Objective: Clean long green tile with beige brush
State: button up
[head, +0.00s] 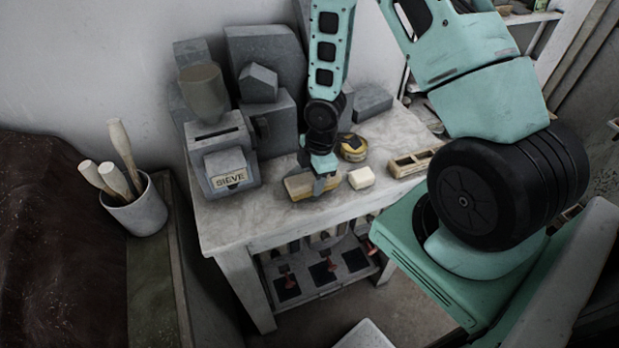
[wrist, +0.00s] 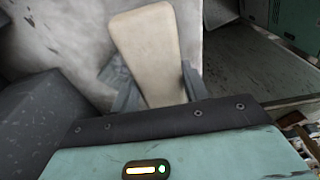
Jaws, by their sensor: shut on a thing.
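My gripper (head: 322,181) is low over the front of the pale stone-topped table and is shut on the beige brush (head: 298,186). In the wrist view the brush's long, smooth beige back (wrist: 147,50) stands between my grey fingers (wrist: 155,92). Its bristles are not clear in either view. I cannot tell whether the brush touches the tabletop. I cannot make out a long green tile for certain; a long, dark greenish strip (head: 152,285) runs beside the brown surface at the left.
A grey pot (head: 140,212) holds wooden-handled tools at the left. A shelf with dark items sits below the tabletop.

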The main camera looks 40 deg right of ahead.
jog(key=shift+s+d, duration=0.3)
jog(key=shift+d, duration=0.6)
jog(key=shift+f, duration=0.1)
jog(key=shift+w+a+b, duration=0.1)
jog(key=shift+w+a, duration=0.1)
jog(key=shift+a, duration=0.5)
jog(key=shift+w+a+b, duration=0.1)
jog(key=shift+w+a, duration=0.15)
jog(key=shift+a, duration=0.5)
jog(key=shift+w+a+b, duration=0.1)
jog(key=shift+w+a, duration=0.1)
jog(key=shift+a, duration=0.5)
jog(key=shift+s+d+r+p, duration=0.25)
jog(key=shift+d+r+p, duration=0.45)
jog(key=shift+d+p, duration=0.1)
jog(key=shift+s+d, duration=0.1)
jog(key=shift+d, duration=0.15)
